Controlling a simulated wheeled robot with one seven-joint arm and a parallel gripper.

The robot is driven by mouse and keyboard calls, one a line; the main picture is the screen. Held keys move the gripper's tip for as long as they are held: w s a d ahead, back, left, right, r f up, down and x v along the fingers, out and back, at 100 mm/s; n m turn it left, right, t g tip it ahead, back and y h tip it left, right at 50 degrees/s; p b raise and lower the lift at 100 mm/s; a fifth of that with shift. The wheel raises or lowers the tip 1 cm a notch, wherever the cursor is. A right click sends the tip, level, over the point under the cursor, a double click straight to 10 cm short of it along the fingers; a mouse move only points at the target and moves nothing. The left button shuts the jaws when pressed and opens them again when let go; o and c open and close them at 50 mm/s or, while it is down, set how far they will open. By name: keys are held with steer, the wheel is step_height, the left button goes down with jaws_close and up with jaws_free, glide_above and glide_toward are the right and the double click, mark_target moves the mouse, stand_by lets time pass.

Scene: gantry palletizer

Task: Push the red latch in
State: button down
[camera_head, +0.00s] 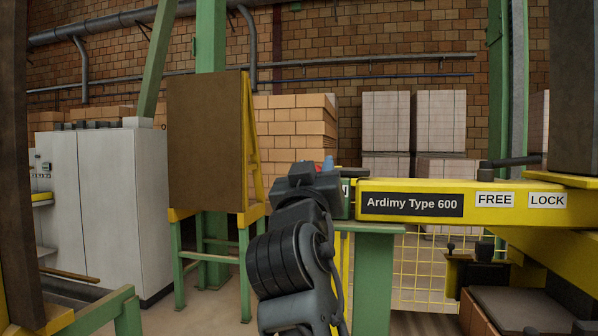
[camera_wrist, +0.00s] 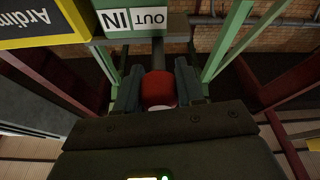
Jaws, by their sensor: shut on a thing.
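The red latch (camera_wrist: 158,90) is a rounded red knob on a dark rod, seen in the wrist view. The rod runs up to a grey bar beside a label plate (camera_wrist: 134,22) reading IN and OUT, upside down there. My gripper (camera_wrist: 157,80) has one finger on each side of the knob and is shut on it. In the head view my gripper (camera_head: 318,172) is at the left end of the yellow beam (camera_head: 480,203) marked Ardimy Type 600. My wrist hides most of the latch there, and only a small bit of red shows.
A green post (camera_head: 373,275) stands below the beam's left end. FREE and LOCK labels (camera_head: 520,199) are on its right part. A brown panel (camera_head: 205,140) on a green stand and a grey cabinet (camera_head: 105,200) are at left. Stacked boxes (camera_head: 290,130) stand behind.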

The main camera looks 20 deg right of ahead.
steer(key=shift+s+d, duration=0.45)
steer(key=shift+d, duration=0.15)
steer(key=shift+s+d, duration=0.4)
steer(key=shift+d, duration=0.2)
steer(key=c, duration=0.8)
jaws_free()
steer(key=shift+d, duration=0.1)
steer(key=shift+o, duration=0.2)
steer(key=b+v, duration=0.2)
steer(key=v, duration=0.6)
steer(key=shift+f, duration=0.1)
